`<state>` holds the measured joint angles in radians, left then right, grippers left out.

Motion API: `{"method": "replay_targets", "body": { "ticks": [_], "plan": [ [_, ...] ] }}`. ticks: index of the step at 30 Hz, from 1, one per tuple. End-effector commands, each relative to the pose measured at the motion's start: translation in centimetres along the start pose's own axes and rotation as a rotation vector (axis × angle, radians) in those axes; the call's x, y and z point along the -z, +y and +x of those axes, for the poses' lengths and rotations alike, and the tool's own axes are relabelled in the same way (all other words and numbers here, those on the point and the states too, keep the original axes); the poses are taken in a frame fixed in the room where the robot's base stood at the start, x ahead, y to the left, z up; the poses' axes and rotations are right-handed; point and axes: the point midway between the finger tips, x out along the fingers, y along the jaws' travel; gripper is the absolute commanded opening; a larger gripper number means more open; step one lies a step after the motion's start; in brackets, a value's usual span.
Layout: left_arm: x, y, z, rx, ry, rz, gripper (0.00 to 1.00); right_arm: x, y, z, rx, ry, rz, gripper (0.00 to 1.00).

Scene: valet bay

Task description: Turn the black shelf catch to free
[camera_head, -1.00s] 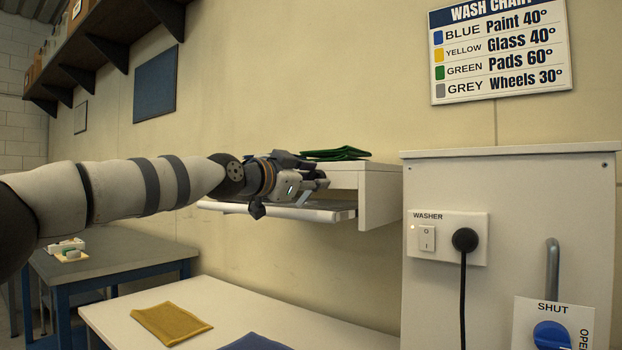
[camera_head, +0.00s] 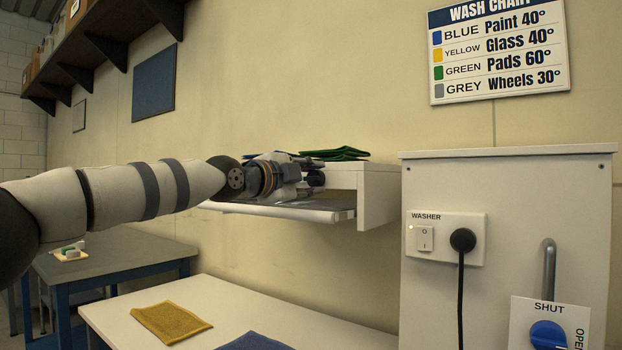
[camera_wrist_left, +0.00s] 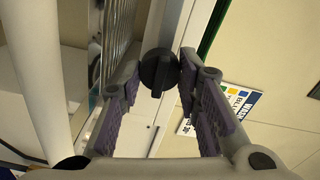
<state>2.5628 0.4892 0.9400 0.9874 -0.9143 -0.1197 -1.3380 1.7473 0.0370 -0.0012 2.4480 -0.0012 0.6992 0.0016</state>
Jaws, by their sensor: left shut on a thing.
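The black shelf catch (camera_wrist_left: 160,70) is a round knob with a raised grip bar, seen in the left wrist view between my fingertips. My left gripper (camera_wrist_left: 158,82) is shut on it, one finger on each side. In the head view my left gripper (camera_head: 303,181) is at the white wall shelf (camera_head: 380,197), above its tray-like front panel (camera_head: 290,212). The catch cannot be made out clearly there behind the fingers. My right gripper is in neither view.
Folded green cloths (camera_head: 336,153) lie on the shelf top. Below is a white table (camera_head: 215,300) with a yellow cloth (camera_head: 172,322) and a blue cloth (camera_head: 255,342). A white washer cabinet (camera_head: 510,180) with a switch, plug and blue knob stands at right.

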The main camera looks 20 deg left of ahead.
Motion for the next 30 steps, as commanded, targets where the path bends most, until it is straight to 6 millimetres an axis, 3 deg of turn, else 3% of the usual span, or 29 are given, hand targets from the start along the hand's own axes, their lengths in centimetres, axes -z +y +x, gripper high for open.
{"method": "replay_targets", "body": {
  "ticks": [20,21,23,30],
  "plan": [
    [-0.08,-0.04,-0.02,0.001,-0.001,0.054,0.0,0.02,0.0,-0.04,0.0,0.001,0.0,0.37],
    [-0.08,-0.04,-0.02,0.002,-0.001,0.054,0.37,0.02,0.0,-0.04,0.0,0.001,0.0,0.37],
    [-0.08,-0.05,-0.02,0.002,-0.001,0.054,0.51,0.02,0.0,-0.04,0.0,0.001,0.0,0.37],
    [-0.04,-0.04,-0.01,0.001,-0.001,0.052,0.51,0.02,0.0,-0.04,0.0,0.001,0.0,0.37]
  ]
}}
